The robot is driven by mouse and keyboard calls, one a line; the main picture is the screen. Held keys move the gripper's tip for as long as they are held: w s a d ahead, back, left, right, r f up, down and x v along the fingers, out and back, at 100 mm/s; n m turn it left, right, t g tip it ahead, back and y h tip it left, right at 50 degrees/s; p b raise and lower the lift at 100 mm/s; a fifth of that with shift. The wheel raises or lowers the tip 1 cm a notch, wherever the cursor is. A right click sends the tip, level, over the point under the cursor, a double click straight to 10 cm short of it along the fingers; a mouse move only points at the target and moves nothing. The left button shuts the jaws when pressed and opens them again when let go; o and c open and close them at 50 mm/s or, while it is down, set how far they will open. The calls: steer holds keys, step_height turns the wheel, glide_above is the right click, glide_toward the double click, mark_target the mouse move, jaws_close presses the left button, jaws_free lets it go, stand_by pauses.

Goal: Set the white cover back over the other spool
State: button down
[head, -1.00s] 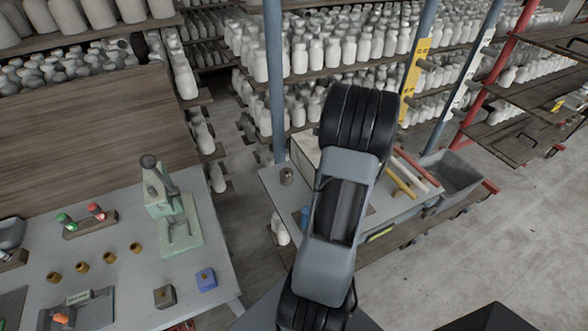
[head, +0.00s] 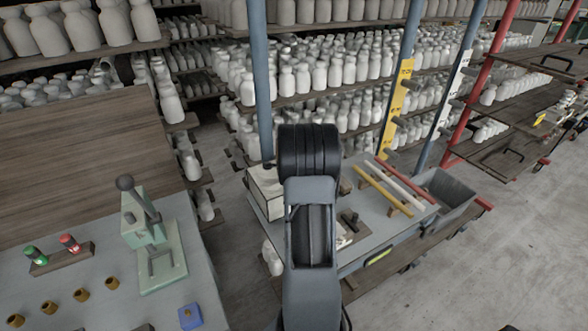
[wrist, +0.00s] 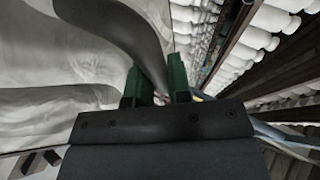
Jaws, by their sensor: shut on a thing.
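The white cover (head: 265,192) shows in the head view as a pale box-like shape at the left end of the far bench, just left of my arm's black joint. In the wrist view a pale, streaked surface, which looks like the cover (wrist: 45,70), fills the left side. A dark grey curved piece (wrist: 140,30) runs from it down between the green fingers of my gripper (wrist: 160,88), which is shut on it. The gripper is hidden by my arm in the head view. No spool is clearly visible. I cannot tell whether the cover touches the bench.
The far bench also holds wooden and white rods (head: 385,185) and a small dark object (head: 351,221). A grey bin (head: 450,190) is at its right. A blue post (head: 260,90) stands behind the cover. A green press (head: 150,245) stands on the near-left table.

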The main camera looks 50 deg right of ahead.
steer(key=f, duration=0.1)
steer(key=f+p, duration=0.1)
steer(key=f, duration=0.1)
steer(key=shift+w+a, duration=0.2)
steer(key=shift+w, duration=0.1)
steer(key=shift+f, duration=0.4)
steer(key=c, duration=1.1)
jaws_free()
steer(key=shift+o, duration=0.2)
steer(key=shift+p, duration=0.3)
